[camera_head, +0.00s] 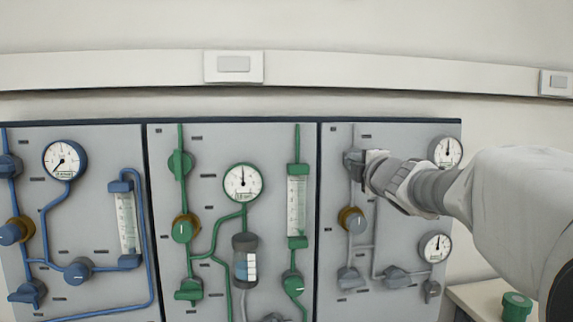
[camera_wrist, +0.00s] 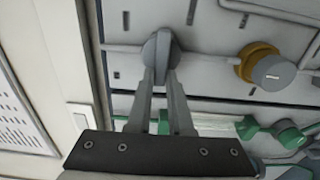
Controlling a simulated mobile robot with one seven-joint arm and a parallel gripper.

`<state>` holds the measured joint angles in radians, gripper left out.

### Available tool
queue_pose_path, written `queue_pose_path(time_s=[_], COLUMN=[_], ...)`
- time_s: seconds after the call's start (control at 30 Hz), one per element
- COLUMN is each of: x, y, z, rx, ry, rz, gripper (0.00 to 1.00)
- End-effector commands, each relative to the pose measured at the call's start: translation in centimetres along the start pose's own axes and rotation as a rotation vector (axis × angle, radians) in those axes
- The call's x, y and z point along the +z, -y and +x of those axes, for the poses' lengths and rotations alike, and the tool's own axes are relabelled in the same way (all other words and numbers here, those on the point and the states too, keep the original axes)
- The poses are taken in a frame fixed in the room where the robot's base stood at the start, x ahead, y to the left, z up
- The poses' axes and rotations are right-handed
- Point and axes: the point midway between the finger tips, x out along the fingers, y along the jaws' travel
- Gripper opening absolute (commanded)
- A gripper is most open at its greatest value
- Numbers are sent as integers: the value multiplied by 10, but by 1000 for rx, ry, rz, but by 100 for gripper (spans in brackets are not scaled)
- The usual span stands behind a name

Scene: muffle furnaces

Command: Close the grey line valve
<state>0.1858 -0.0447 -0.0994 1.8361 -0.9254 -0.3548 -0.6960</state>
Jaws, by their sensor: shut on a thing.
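The grey line valve (camera_head: 352,162) is a grey handle at the upper left of the right-hand panel, on a grey vertical pipe. In the wrist view the grey valve handle (camera_wrist: 158,48) stands between the tips of my two fingers. My gripper (camera_head: 368,163) reaches it from the right in the head view. In the wrist view my gripper (camera_wrist: 160,72) is shut on this handle. The handle lies along the line between camera and panel there, and part of it is hidden by the fingers.
The grey panel (camera_head: 335,220) also carries a brass-and-grey knob (camera_head: 352,220), two gauges (camera_head: 446,152) (camera_head: 435,247) and lower grey valves (camera_head: 350,280). The green panel (camera_head: 215,155) and the blue panel (camera_head: 100,150) stand to its left. A green-lidded object (camera_head: 516,305) sits on a bench at lower right.

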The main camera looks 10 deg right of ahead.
Motion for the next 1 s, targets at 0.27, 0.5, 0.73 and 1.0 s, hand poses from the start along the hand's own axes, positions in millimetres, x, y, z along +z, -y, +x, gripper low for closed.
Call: queue_pose_path(time_s=[0.27,0.5,0.73,1.0], x=[0,0,0,0], y=[-3,-2,-1,-2], z=[0,0,0,-27], rx=[4,2,1,2], ry=[-1,-1,0,1], rz=[-3,-2,-1,-1], gripper=[0,49,49,49])
